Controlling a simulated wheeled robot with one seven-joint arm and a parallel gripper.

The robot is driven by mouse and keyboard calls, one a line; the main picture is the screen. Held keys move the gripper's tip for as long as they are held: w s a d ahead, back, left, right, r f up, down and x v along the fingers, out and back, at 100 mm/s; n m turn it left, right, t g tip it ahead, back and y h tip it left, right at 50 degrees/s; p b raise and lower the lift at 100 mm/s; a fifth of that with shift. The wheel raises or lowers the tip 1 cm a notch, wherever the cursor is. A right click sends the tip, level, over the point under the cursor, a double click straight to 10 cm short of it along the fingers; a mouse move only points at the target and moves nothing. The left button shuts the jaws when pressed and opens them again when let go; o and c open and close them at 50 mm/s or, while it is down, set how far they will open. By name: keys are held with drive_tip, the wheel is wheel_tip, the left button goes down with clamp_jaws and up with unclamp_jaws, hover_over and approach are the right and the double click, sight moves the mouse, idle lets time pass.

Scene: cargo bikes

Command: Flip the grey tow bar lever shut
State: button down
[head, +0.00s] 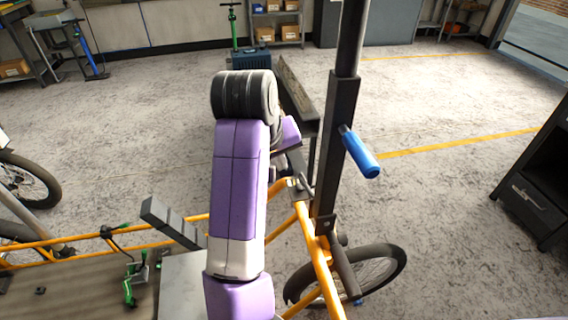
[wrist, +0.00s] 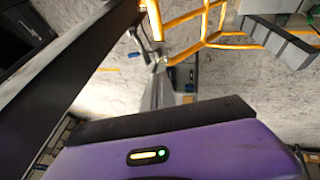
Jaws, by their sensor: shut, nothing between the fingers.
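My gripper shows in the wrist view (wrist: 158,70) as narrow grey fingers, shut, with the tips close to the orange bike frame (wrist: 198,42). In the head view, my purple arm hides much of the gripper (head: 303,187); its end is beside the upper part of the orange frame (head: 312,235) and the dark upright post. A small grey piece (head: 292,183) sits at the top of the frame near the fingertips. I cannot tell for sure whether this is the tow bar lever, or whether the fingers touch it.
The dark stand post (head: 338,140) with a blue handle (head: 361,154) rises right of my arm. A grey stepped block (head: 170,222) and a flat cargo deck (head: 75,290) lie to the left. A black cabinet (head: 538,185) stands at the right. Open floor lies behind.

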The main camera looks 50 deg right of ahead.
drive_tip(key=b, duration=0.1)
approach(300, 178)
wheel_tip(300, 178, down, 4)
drive_tip(key=w, duration=0.2)
drive_tip(key=shift+s+d+f+b, duration=0.2)
drive_tip(key=shift+d+f, duration=0.2)
drive_tip(key=shift+d, duration=0.15)
drive_tip(key=shift+s+d+f+b, duration=0.1)
drive_tip(key=shift+s+d+f, duration=0.1)
drive_tip(key=shift+d+f, duration=0.3)
drive_tip(key=shift+d+r+p, duration=0.2)
drive_tip(key=shift+d+p, duration=0.1)
drive_tip(key=shift+p, duration=0.15)
